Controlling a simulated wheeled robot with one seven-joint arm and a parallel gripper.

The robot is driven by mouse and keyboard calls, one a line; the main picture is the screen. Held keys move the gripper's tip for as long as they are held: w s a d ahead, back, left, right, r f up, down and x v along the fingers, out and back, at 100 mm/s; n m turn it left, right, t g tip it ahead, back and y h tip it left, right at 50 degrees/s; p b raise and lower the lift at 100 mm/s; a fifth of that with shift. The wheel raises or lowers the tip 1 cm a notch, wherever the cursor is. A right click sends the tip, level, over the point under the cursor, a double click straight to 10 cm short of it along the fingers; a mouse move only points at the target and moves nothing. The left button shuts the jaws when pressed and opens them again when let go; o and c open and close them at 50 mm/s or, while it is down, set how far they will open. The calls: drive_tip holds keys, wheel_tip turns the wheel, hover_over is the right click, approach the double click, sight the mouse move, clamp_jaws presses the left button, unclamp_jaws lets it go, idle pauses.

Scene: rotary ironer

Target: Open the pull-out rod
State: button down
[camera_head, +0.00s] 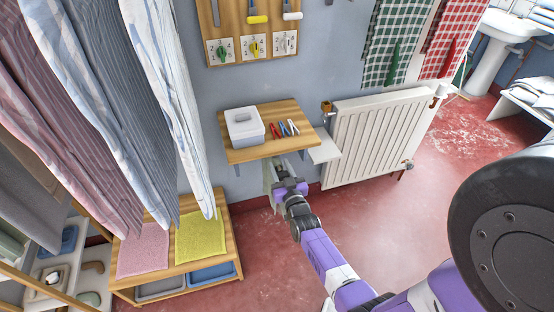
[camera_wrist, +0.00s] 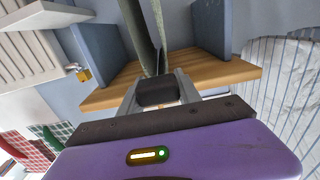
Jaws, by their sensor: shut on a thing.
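The wooden wall shelf (camera_head: 262,150) has a pale green cloth (camera_head: 268,176) hanging under it. In the wrist view, this cloth (camera_wrist: 143,35) shows edge-on as two narrow strips between the shelf's blue brackets. My gripper (camera_head: 287,187) is at the front underside of the shelf, beside the cloth. In the wrist view, my gripper's fingers (camera_wrist: 160,88) are closed on a dark block, which seems to be the front end of the pull-out rod (camera_wrist: 157,92). The rest of the rod is hidden behind it and by the cloth.
A white radiator (camera_head: 375,138) is close on the right. Hanging shirts (camera_head: 110,100) and a low wooden bench (camera_head: 180,245) are on the left. The red floor in front is clear.

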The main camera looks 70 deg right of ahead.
drive_tip(key=p+v, duration=0.2)
drive_tip(key=v, duration=1.4)
drive_tip(key=shift+s+a, duration=0.2)
drive_tip(key=shift+s, duration=0.05)
drive_tip(key=c, duration=0.8)
unclamp_jaws()
drive_tip(key=shift+c, duration=0.2)
drive_tip(key=v, duration=0.7)
drive_tip(key=shift+s+a+b, duration=0.3)
drive_tip(key=shift+b, duration=0.15)
drive_tip(key=shift+a+r, duration=0.1)
